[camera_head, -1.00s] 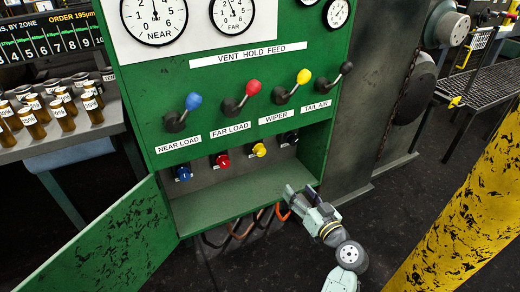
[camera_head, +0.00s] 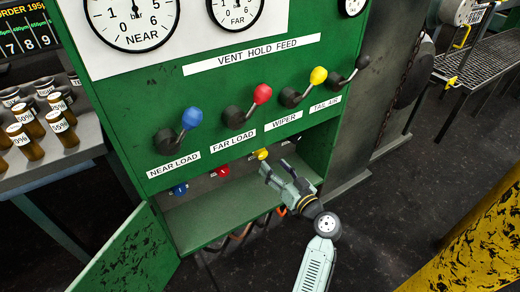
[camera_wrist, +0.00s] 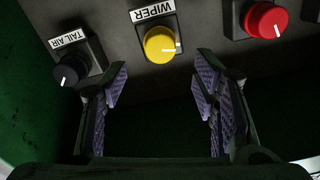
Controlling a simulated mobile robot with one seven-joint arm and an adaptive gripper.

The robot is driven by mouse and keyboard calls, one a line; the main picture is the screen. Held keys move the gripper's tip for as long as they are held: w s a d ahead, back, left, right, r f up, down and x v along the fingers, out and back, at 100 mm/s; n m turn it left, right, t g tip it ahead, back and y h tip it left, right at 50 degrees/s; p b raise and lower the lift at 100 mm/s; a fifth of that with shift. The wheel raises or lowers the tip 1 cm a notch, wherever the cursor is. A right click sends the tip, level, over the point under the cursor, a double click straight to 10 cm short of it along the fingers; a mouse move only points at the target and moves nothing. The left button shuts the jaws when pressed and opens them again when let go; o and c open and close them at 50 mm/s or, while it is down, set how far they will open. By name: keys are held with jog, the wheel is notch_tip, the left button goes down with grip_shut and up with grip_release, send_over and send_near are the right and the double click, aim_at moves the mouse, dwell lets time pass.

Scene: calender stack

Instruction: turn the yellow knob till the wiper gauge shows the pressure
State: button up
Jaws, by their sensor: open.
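The yellow knob (camera_wrist: 159,43) sits below the WIPER label in the wrist view, its white pointer line towards picture right. It also peeks out past my gripper in the head view (camera_head: 261,154). My gripper (camera_wrist: 160,85) is open and empty, its fingertips on either side of the knob's line but short of it, not touching. In the head view my gripper (camera_head: 274,168) is at the mouth of the green cabinet's lower recess.
The black TAIL AIR knob (camera_wrist: 70,72) and a red knob (camera_wrist: 266,20) flank the yellow one. Levers, including the yellow-balled one (camera_head: 318,76), stick out above the recess. The green door (camera_head: 130,250) hangs open at left. Cabinet walls bound the recess.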

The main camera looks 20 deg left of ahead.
aim_at(264, 155)
jog(key=p+x, duration=0.2)
jog(key=x, duration=0.6)
jog(key=shift+w+a, duration=0.1)
jog(key=shift+a, duration=0.05)
jog(key=shift+c, duration=0.6)
jog(key=c, duration=1)
jog(key=shift+c, duration=0.2)
jog(key=shift+m, duration=0.3)
